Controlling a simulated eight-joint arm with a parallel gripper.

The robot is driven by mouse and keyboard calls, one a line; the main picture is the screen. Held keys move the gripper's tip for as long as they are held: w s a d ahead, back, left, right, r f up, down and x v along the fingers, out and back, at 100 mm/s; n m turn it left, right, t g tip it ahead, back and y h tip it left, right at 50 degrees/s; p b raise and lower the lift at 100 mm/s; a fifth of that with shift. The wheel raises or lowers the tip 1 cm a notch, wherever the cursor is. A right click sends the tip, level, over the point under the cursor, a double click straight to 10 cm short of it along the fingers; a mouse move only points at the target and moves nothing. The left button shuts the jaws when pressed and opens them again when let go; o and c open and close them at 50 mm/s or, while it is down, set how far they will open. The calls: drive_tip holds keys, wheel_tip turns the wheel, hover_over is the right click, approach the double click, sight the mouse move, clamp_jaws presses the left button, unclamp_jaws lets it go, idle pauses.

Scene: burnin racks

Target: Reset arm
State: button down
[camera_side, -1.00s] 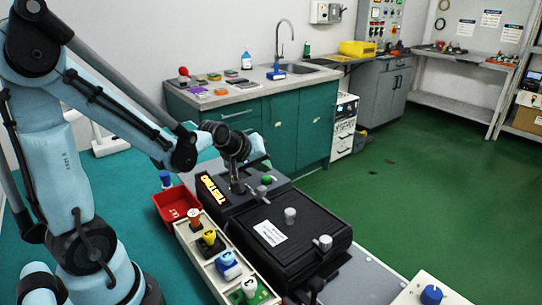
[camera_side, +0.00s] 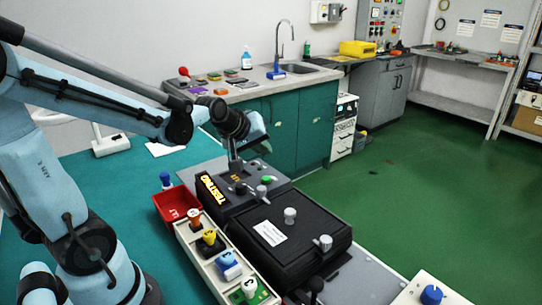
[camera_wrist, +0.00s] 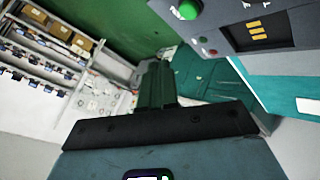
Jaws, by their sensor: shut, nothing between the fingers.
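My gripper (camera_side: 236,168) is above the back end of the black tester (camera_side: 234,188), which has a lit yellow "TESTING" display, a green button (camera_side: 266,180) and knobs. The gripper is shut and holds nothing. In the wrist view my gripper (camera_wrist: 157,68) points toward a shelf rack and the green floor. The tester's green button (camera_wrist: 189,9) and yellow display marks show at the upper right of that view. Whether the fingertips touch the tester is hard to tell from the side view.
A black lidded box (camera_side: 302,228) with grey knobs sits in front of the tester. A white tray (camera_side: 205,262) with several coloured knobbed modules lies left of it. A red bin (camera_side: 172,206) stands behind the tray. A sink counter (camera_side: 240,93) is at the back; the green floor at right is open.

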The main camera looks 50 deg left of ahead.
idle(0.3)
drive_tip(key=s+d+m, duration=0.1)
drive_tip(key=d, duration=0.1)
drive_tip(key=s+d+m, duration=0.2)
drive_tip(key=s+d+m+h, duration=0.1)
drive_tip(key=d+m, duration=0.1)
drive_tip(key=shift+s+r+g, duration=0.25)
drive_tip(key=shift+s+g, duration=0.1)
drive_tip(key=shift+g, duration=0.05)
drive_tip(key=s+d+m, duration=0.1)
drive_tip(key=s+m, duration=0.1)
drive_tip(key=s+d+m, duration=0.2)
drive_tip(key=s+d+f+m+g, duration=0.1)
drive_tip(key=s, duration=0.1)
drive_tip(key=shift+d+m+h, duration=0.4)
drive_tip(key=shift+s+d+f+m, duration=0.1)
drive_tip(key=shift+s+d+m, duration=0.1)
drive_tip(key=shift+s+m, duration=0.15)
idle(5.3)
